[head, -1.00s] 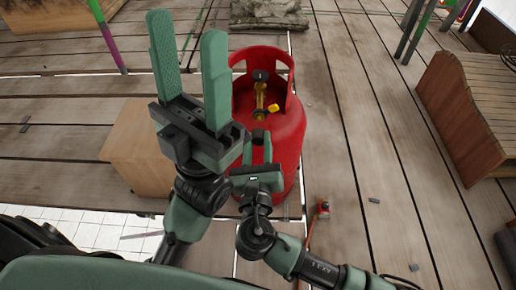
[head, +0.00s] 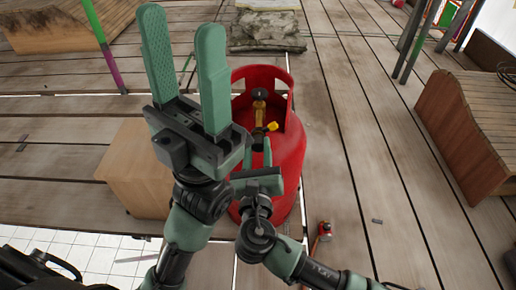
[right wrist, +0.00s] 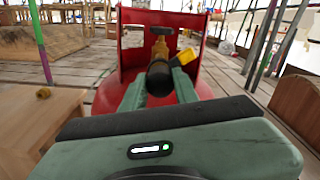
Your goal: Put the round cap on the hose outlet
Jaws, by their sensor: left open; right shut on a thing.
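A red gas cylinder (head: 292,150) stands upright with a brass valve (head: 260,112) inside its open collar; the valve also shows in the right wrist view (right wrist: 160,46). My right gripper (head: 258,150) is shut on a dark round cap (right wrist: 158,78), held in front of the valve on my side. The cap hides the hose outlet, so I cannot tell whether they touch. A yellow piece (right wrist: 184,57) sits beside the cap to the right. My left gripper (head: 184,70) is open and empty, raised left of the cylinder, fingers pointing up.
A wooden box (head: 137,170) stands left of the cylinder. A small red-orange object with a hose (head: 324,229) lies on the planks to its right. A wooden bench-like piece (head: 462,125) stands further right. Planks between are mostly clear.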

